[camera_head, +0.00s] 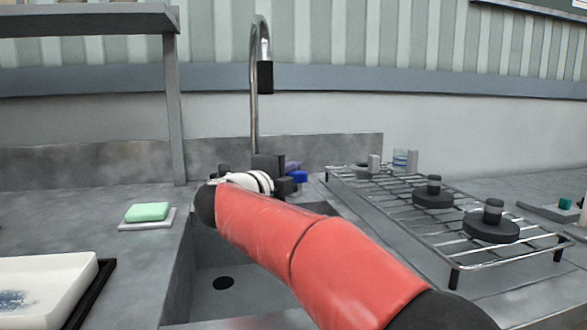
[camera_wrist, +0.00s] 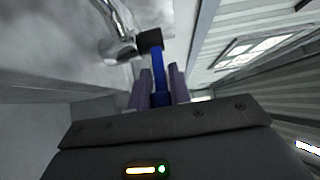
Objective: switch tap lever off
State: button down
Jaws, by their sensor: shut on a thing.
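The tap (camera_head: 255,110) is a tall chrome gooseneck with a black nozzle, standing behind the sink (camera_head: 223,262). Its blue lever (camera_wrist: 159,80) runs from a black block (camera_wrist: 149,40) down between my gripper's two purple-grey fingers in the wrist view. My gripper (camera_wrist: 161,72) is shut on the lever. In the head view, a bit of blue (camera_head: 299,177) and a purple finger (camera_head: 292,166) show beside the tap's foot. My red arm and white wrist hide part of the tap base and the sink.
A wire rack (camera_head: 395,200) with dark weight-like items stands right of the sink. A green soap bar (camera_head: 147,212) lies on a small dish at the left. A white tray (camera_head: 45,275) is at the front left. A shelf post (camera_head: 175,110) stands left of the tap.

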jog(key=c, duration=1.4)
grip_release()
jog(key=shift+c, duration=0.2)
jog(key=v, duration=0.8)
jog(key=shift+b, duration=0.45)
